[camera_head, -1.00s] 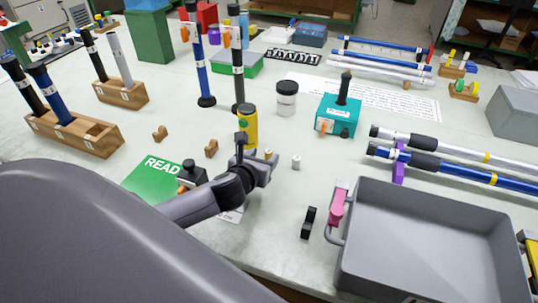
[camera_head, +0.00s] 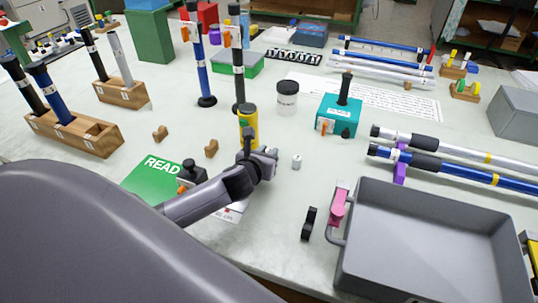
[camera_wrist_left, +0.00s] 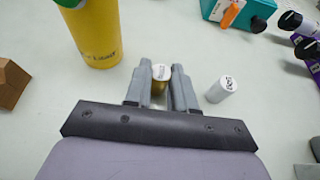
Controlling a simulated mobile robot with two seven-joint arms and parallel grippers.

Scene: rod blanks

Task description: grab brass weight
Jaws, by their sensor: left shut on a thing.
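The brass weight (camera_wrist_left: 160,75), a small brass cylinder with a pale labelled top, is between the fingers of my left gripper (camera_wrist_left: 162,82) in the left wrist view. The gripper is shut on it, low over the table. In the head view my left gripper (camera_head: 266,160) hides most of the weight. A similar small white or silver cylinder (camera_wrist_left: 220,89) stands just right of the gripper, apart from it; it also shows in the head view (camera_head: 297,162). My right gripper is not in view.
A yellow canister (camera_head: 249,127) stands close behind the gripper. A white jar with a black lid (camera_head: 287,98) and a teal box (camera_head: 338,116) are farther back. A grey tray (camera_head: 345,235) lies at the front right. A green READ card (camera_head: 150,177) is left of the gripper.

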